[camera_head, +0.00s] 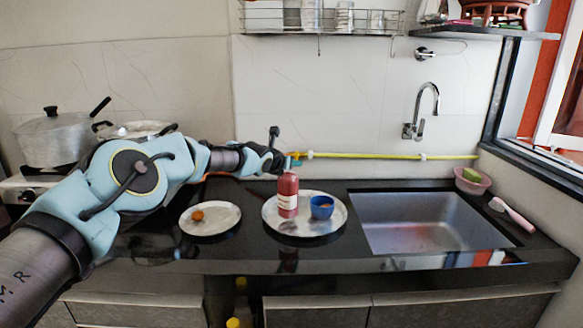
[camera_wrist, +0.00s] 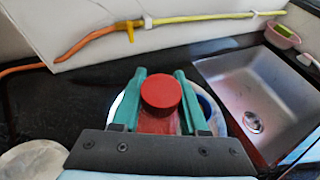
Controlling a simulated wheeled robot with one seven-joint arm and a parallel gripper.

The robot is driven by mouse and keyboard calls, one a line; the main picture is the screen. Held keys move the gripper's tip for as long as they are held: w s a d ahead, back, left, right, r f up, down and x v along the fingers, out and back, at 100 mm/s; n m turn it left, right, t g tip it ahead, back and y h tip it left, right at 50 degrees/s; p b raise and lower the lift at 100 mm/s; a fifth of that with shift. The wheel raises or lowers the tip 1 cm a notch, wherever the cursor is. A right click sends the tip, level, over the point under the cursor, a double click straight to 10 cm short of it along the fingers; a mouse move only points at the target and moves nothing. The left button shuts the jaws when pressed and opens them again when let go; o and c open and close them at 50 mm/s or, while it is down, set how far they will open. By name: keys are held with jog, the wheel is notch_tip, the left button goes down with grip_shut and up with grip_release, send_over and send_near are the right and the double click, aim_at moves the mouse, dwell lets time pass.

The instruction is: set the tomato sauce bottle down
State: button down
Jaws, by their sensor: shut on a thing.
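The tomato sauce bottle (camera_head: 288,199) is red with a pale label and stands upright over the larger round metal plate (camera_head: 328,232). Its base appears to be at the plate's surface, but I cannot tell if it bears on it. In the wrist view its red cap (camera_wrist: 161,91) shows between the teal fingers of my gripper (camera_wrist: 158,100), which is shut on the bottle. In the head view my gripper (camera_head: 287,163) is at the bottle's top. A blue cup (camera_head: 321,207) stands on the same plate, just right of the bottle.
A smaller plate (camera_head: 221,222) with an orange-brown round item (camera_head: 197,215) lies to the left. The metal sink (camera_head: 430,226) is to the right. A yellow hose (camera_head: 390,156) runs along the wall behind. A large pot (camera_head: 58,138) stands at far left. Dark counter is bare between the plates.

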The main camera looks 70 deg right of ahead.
jog(key=shift+f, duration=1)
jog(key=shift+c, duration=2.2)
grip_release()
jog(key=shift+r, duration=0.1)
jog(key=shift+s+a+r, duration=0.15)
jog(key=shift+s+a, duration=0.25)
jog(key=shift+a+r+b, duration=0.1)
jog(key=shift+a+b, duration=0.25)
jog(key=shift+b, duration=0.15)
jog(key=shift+w+a+r, duration=0.1)
jog(key=shift+w+a, duration=0.1)
jog(key=shift+a, duration=0.1)
jog(key=b+v, duration=0.6)
jog(key=v, duration=0.4)
jog(key=shift+w, duration=0.35)
